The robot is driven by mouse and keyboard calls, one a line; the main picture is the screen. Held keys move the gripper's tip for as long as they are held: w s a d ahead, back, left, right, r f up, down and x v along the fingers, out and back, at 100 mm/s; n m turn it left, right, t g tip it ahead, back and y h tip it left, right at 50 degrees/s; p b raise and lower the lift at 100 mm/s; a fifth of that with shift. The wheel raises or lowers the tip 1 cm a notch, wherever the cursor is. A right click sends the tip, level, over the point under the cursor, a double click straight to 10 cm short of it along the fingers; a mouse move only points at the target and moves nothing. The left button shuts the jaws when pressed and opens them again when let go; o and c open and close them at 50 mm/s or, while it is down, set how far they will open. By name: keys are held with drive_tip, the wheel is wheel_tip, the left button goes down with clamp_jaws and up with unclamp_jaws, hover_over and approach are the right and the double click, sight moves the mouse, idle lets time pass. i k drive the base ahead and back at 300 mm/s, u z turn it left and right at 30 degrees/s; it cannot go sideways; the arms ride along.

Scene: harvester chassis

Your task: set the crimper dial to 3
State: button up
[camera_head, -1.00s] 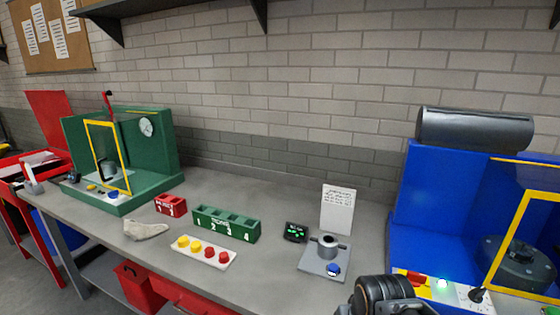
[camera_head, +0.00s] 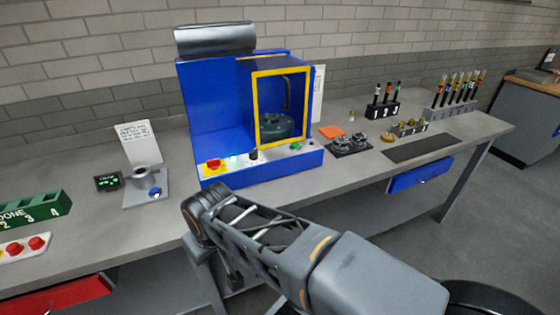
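The crimper appears to be the blue machine (camera_head: 212,120) with a yellow-framed clear guard (camera_head: 254,105) on the bench. A dark round chuck (camera_head: 278,126) sits behind the guard. On its front ledge a small black knob (camera_head: 253,155), likely the dial, stands right of a lit white-green lamp (camera_head: 233,159). The knob's numbers and pointer are too small to read. My arm crosses the lower middle in front of the bench, its dark joint below the machine's left front corner. My gripper cannot be made out.
A red button on a yellow plate (camera_head: 214,166) and a green button (camera_head: 295,146) flank the knob. Left stand a grey fixture (camera_head: 146,188), a small display (camera_head: 108,182) and a green block (camera_head: 40,209). Right are dark fixtures (camera_head: 350,146) and a black mat (camera_head: 419,147).

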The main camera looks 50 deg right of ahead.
sight(253, 156)
drive_tip(key=z, duration=0.65)
drive_tip(key=i, duration=0.4)
drive_tip(key=z, duration=1.1)
drive_tip(key=k, duration=0.65)
drive_tip(key=u, duration=0.65)
